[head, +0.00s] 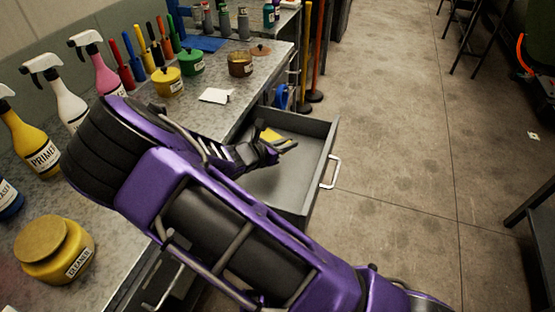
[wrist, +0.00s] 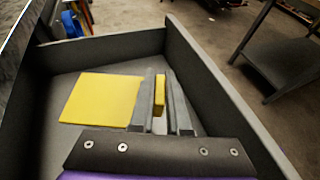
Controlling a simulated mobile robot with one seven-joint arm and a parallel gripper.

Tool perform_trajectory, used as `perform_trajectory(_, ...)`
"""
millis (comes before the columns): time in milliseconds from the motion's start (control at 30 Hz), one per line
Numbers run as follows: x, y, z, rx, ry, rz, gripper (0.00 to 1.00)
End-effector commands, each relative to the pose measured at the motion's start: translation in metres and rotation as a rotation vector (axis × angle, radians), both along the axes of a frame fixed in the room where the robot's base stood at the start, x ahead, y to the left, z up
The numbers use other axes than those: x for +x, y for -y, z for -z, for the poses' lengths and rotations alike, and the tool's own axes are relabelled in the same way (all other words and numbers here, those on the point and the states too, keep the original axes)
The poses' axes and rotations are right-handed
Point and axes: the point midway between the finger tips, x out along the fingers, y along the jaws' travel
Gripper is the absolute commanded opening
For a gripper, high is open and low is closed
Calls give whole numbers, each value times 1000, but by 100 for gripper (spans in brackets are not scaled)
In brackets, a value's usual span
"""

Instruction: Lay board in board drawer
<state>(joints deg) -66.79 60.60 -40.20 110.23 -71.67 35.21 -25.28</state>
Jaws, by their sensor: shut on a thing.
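The board drawer (head: 330,150) is a grey open drawer pulled out from the bench, with a light handle on its front. It also fills most of the wrist view (wrist: 215,85). My gripper (head: 290,147) is inside the drawer's outline, pointing down into it. In the wrist view my gripper (wrist: 160,95) has its two grey fingers shut on a yellow piece of the board. A flat yellow face of the board (wrist: 98,98) shows left of the fingers. The board (head: 271,136) is partly hidden by my gripper in the head view. I cannot tell whether it touches the drawer floor.
The bench top (head: 225,115) carries spray bottles (head: 92,62), several coloured markers, a yellow jar (head: 55,250), small pots and a white card (head: 215,95). Blue tool handles (head: 283,96) show beside the drawer. The concrete floor right of the drawer is clear.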

Motion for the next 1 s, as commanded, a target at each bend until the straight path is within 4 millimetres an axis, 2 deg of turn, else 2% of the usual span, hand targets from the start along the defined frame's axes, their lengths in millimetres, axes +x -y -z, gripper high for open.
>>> perform_trajectory(33,0,0,13,-4,-1,-1,0)
perform_trajectory(100,0,1,25,-4,-1,-1,0)
perform_trajectory(367,0,0,48,-2,0,1,0)
perform_trajectory(533,0,1,72,-4,-1,0,0)
perform_trajectory(1000,0,0,84,-1,1,0,0)
